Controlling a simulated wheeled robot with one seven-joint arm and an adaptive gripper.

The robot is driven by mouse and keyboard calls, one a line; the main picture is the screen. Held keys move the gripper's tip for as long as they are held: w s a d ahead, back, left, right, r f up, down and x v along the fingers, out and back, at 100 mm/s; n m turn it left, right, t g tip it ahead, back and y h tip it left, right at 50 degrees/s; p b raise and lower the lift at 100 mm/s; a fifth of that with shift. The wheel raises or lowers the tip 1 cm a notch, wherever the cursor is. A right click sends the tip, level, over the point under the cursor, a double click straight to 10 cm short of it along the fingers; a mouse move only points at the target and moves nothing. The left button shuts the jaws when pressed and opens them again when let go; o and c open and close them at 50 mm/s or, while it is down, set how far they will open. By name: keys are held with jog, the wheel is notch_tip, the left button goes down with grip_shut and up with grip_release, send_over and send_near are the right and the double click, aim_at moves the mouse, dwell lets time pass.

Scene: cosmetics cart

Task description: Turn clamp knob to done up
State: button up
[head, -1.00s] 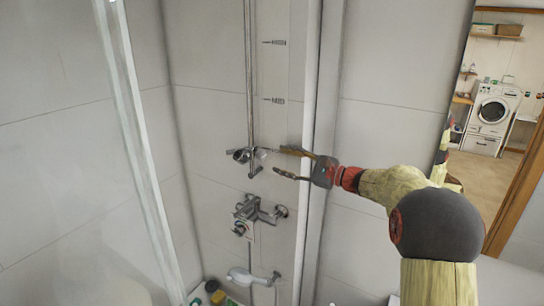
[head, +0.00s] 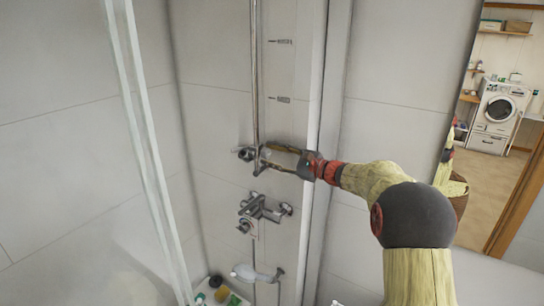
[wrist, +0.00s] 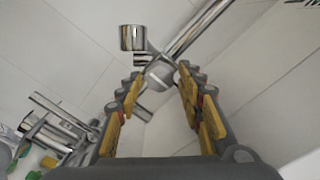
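The chrome clamp (head: 244,154) sits on the vertical shower rail (head: 255,80), at mid height. In the wrist view the clamp shows a round holder (wrist: 132,38) beside the rail (wrist: 197,31). A small rounded grey knob (wrist: 159,76) faces me from the clamp. My gripper (head: 266,157) reaches in from the right with its fingers at the clamp. In the wrist view my gripper (wrist: 160,78) is open, one finger on each side of the knob. I see gaps there and cannot tell any contact. In the head view the fingers partly hide the knob.
A chrome mixer tap (head: 260,209) is on the wall below the clamp. A hand shower (head: 255,274) hangs lower, above several bottles (head: 220,292). A glass panel edge (head: 150,150) stands at left. A white wall edge (head: 312,120) is close to my gripper.

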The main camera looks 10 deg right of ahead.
jog(key=c, duration=0.9)
jog(key=shift+o, duration=0.2)
jog(key=shift+m, duration=0.3)
jog(key=m+p, duration=0.1)
jog(key=m, duration=0.1)
jog(key=m+p, duration=0.1)
jog(key=shift+r+m+p, duration=0.2)
jog(key=shift+m+p, duration=0.15)
jog(key=shift+m, duration=0.05)
jog(key=m+p, duration=0.3)
jog(key=m, duration=0.1)
jog(key=m+p, duration=0.4)
jog(key=m, duration=0.1)
jog(key=shift+r, duration=0.15)
jog(key=shift+d+m+p, duration=0.1)
jog(key=shift+m+p, duration=1.8)
jog(key=shift+m, duration=0.3)
